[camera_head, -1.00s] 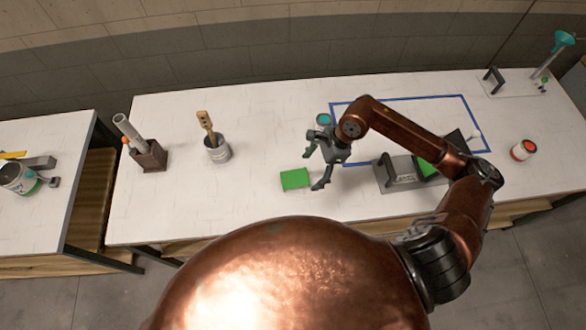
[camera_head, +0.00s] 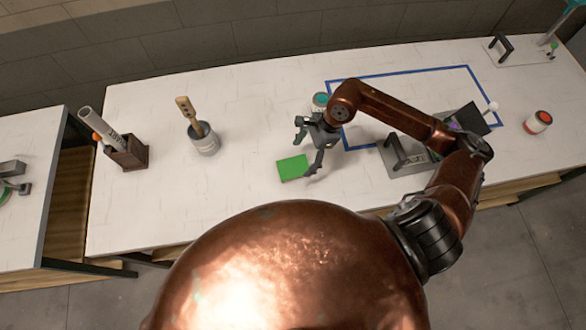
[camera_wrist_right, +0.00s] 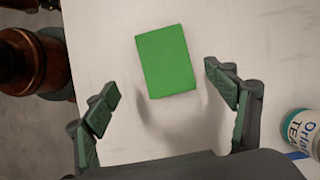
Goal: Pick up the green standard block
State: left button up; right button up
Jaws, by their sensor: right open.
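The green standard block (camera_head: 292,168) lies flat on the white table, a flat rectangular green piece. In the right wrist view the block (camera_wrist_right: 165,61) lies ahead of and between the two spread fingers, with a gap to each. My right gripper (camera_head: 307,151) is open and empty, just to the right of the block in the head view. Its fingers (camera_wrist_right: 168,104) also show in the right wrist view, apart and touching nothing. My left gripper is not in view.
A paint can with a brush (camera_head: 204,140) and a brown holder with a tube (camera_head: 128,152) stand to the left. A teal-topped can (camera_head: 320,101) is close behind my right gripper.

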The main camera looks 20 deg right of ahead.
aim_at(294, 167)
jog(key=x, duration=0.5)
jog(key=p+x, duration=0.1)
jog(key=x, duration=0.1)
jog(key=shift+w+d+f, duration=0.15)
jog(key=shift+w+f, duration=0.2)
jog(key=shift+c, duration=0.2)
jog(key=c, duration=1.2)
jog(key=shift+r, duration=0.1)
jog(key=shift+c, duration=0.2)
